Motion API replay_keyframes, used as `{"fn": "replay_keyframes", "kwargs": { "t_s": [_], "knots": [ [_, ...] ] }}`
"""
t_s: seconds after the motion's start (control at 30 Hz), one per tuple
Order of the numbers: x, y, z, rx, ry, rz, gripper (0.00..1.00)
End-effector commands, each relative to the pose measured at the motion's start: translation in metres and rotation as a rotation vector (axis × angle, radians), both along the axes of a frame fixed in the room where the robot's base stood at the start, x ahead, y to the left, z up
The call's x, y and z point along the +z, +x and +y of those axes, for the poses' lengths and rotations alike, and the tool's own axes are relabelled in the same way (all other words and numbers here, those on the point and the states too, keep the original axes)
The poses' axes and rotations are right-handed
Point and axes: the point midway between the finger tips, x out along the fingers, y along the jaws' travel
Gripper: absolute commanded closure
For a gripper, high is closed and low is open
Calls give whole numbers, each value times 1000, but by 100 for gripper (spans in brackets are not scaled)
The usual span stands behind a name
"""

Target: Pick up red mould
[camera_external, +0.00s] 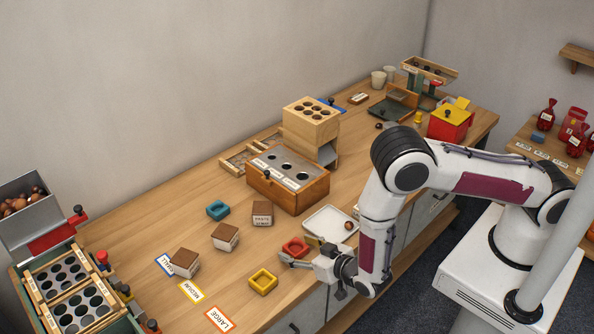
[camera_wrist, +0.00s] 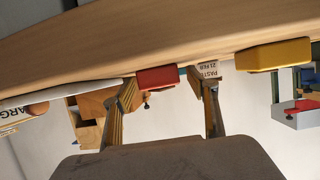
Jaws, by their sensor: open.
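The red mould (camera_external: 295,246), a small open square block, lies on the wooden table near its front edge. My gripper (camera_external: 301,251) is low over the table at the mould's right side, fingers pointing left towards it. In the wrist view the red mould (camera_wrist: 157,78) shows beyond and between the two open fingertips (camera_wrist: 164,88). The fingers are apart and nothing is held. Whether the fingertips flank the mould or stop just short of it, I cannot tell.
A yellow mould (camera_external: 263,282) lies in front and left; a blue mould (camera_external: 217,210) lies farther back. A white tray (camera_external: 322,220) with a chestnut stands close behind my gripper. Labelled blocks (camera_external: 225,237) and a wooden box (camera_external: 287,190) stand beyond. Bare table lies left of the red mould.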

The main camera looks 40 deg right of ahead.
Motion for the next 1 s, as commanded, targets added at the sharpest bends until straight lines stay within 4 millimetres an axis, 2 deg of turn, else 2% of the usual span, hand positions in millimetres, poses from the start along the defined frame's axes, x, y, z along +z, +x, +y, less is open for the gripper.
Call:
{"fn": "replay_keyframes", "kwargs": {
  "t_s": [0.47,0.6,0.63,1.0],
  "knots": [
    [0,0,0,0,0,0,42],
    [0,0,0,0,0,0,78],
    [0,0,0,0,0,0,84],
    [1,0,0,0,0,-1,84]
  ]
}}
